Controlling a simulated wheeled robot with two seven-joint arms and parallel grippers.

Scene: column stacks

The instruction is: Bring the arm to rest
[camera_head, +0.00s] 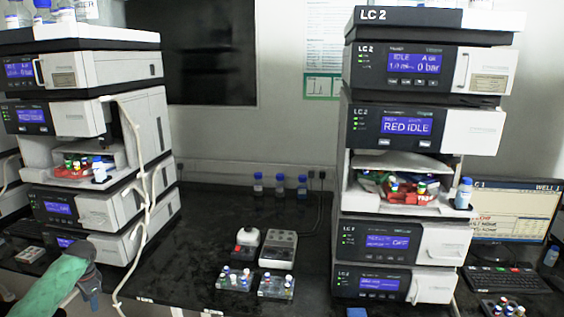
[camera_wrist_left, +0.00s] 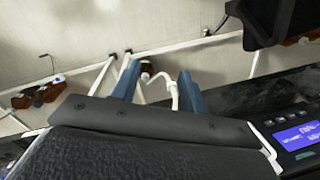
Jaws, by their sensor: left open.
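My left arm, in a green sleeve, comes in at the lower left of the head view. Its gripper (camera_head: 90,285) is in front of the lowest modules of the left instrument stack (camera_head: 105,215). In the left wrist view, the two blue fingers of my left gripper (camera_wrist_left: 157,84) stand apart with nothing held between them. A white tube and a small brown bottle (camera_wrist_left: 146,72) show beyond the fingers, apart from them as far as I can tell. My right gripper is in neither view.
The LC 2 stack (camera_head: 380,235) stands on the right, beside a monitor (camera_head: 515,210) and keyboard (camera_head: 505,280). Two vial racks (camera_head: 275,287) and small grey devices (camera_head: 278,250) sit mid-bench. Blue-capped bottles (camera_head: 280,185) stand at the back. White tubing (camera_head: 148,215) hangs by the left stack.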

